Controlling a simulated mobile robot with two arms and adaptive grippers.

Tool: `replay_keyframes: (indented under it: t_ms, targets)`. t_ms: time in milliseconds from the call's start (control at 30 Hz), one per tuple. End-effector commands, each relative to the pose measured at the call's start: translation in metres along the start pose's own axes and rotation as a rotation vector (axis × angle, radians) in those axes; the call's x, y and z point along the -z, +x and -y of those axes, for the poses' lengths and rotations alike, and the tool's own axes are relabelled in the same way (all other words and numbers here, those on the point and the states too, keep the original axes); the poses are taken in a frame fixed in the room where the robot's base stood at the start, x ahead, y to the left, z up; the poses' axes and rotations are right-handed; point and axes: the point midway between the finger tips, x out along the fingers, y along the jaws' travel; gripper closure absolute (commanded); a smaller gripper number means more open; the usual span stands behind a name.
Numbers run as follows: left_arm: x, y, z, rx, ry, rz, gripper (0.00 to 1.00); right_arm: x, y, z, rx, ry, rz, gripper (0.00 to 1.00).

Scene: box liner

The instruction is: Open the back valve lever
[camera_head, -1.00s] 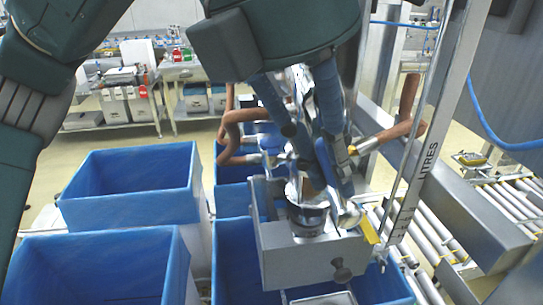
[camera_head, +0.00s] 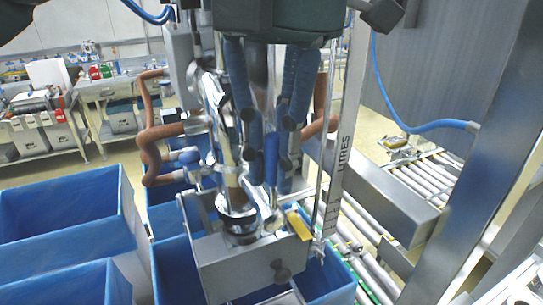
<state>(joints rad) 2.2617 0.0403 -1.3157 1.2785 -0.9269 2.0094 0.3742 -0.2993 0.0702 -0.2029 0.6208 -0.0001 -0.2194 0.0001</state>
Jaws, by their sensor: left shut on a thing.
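The filling machine (camera_head: 225,262) has a steel box at the bottom with a metal nozzle in it, above a blue-lined box. My left gripper (camera_head: 267,140) hangs from the top centre, its long blue-grey fingers pointing down in front of the pipework. It is shut on a blue valve lever (camera_head: 271,160) that stands roughly upright between its fingertips. The fingers hide part of the lever and the valve behind. A second blue handle (camera_head: 190,157) shows at the left of the pipework, apart from my gripper. I cannot tell the levers' exact valve positions. My right gripper is not in view.
Boxes with blue liners (camera_head: 60,210) stand at the left. Brown hoses (camera_head: 150,150) flank the machine. A roller conveyor (camera_head: 425,175) and a steel post (camera_head: 475,170) are at the right.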

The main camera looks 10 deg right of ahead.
Motion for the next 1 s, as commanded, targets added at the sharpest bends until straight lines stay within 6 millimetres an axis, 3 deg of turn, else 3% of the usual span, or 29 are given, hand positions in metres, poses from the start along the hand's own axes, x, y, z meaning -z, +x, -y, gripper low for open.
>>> replay_keyframes:
  t_ms: [167, 200, 300, 667, 1000]
  targets:
    - [0.0, -0.001, 0.0, -0.001, 0.0, 0.002, 1.0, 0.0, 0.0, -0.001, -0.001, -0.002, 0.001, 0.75]
    - [0.0, -0.001, 0.0, -0.001, 0.0, 0.002, 0.82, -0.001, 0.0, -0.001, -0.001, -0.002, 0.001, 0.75]
    - [0.0, -0.001, 0.0, -0.001, -0.001, 0.002, 0.64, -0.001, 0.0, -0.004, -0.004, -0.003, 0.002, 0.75]
    - [0.0, -0.004, 0.0, -0.002, -0.001, 0.001, 0.64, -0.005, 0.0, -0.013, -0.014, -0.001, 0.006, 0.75]
    - [-0.001, -0.05, 0.0, -0.009, -0.008, 0.003, 0.64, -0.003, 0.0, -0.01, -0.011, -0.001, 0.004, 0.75]
